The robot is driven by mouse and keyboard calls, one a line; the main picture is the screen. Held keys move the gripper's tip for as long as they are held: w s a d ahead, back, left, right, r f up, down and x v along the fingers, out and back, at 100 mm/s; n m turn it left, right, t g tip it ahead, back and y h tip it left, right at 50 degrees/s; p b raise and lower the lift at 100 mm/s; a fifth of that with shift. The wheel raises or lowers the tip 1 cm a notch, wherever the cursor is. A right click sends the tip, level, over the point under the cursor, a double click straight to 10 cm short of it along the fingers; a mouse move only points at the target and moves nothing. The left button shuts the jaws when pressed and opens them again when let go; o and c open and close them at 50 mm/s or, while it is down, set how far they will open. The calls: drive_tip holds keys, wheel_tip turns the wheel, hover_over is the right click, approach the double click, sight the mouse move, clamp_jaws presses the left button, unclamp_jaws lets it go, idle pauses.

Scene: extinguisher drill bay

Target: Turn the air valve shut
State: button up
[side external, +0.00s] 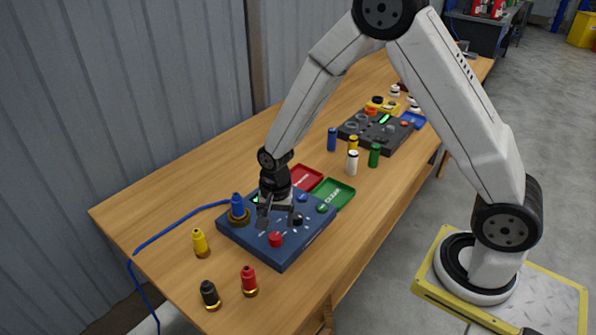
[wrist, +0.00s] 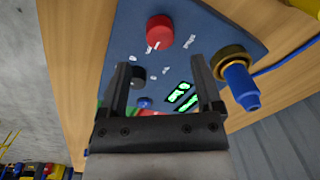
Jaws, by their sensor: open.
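A blue control panel (side external: 250,243) lies on the wooden table. A red round knob (side external: 275,239) with a white mark stands at its front; it shows at the top of the wrist view (wrist: 160,30). A black knob (side external: 297,220) is beside it, also in the wrist view (wrist: 138,76). I cannot read which knob is labelled as the air valve. My gripper (side external: 277,215) is above the panel, pointing down, open and empty. In the wrist view its fingers (wrist: 160,72) are apart; the red knob is beyond their tips, and the black knob is partly behind the left finger.
A blue hose plug (side external: 237,205) sits in a brass ring at the panel's left. Yellow (side external: 200,241), black (side external: 209,293) and red (side external: 249,281) plugs stand nearby. Red (side external: 305,178) and green (side external: 334,193) trays lie behind. Several small cylinders and a dark panel (side external: 376,132) stand farther back.

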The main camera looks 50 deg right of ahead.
sight(275, 235)
drive_tip(key=shift+w+a+f, duration=0.1)
drive_tip(key=shift+w+f, duration=0.05)
drive_tip(key=shift+f, duration=2.7)
clamp_jaws()
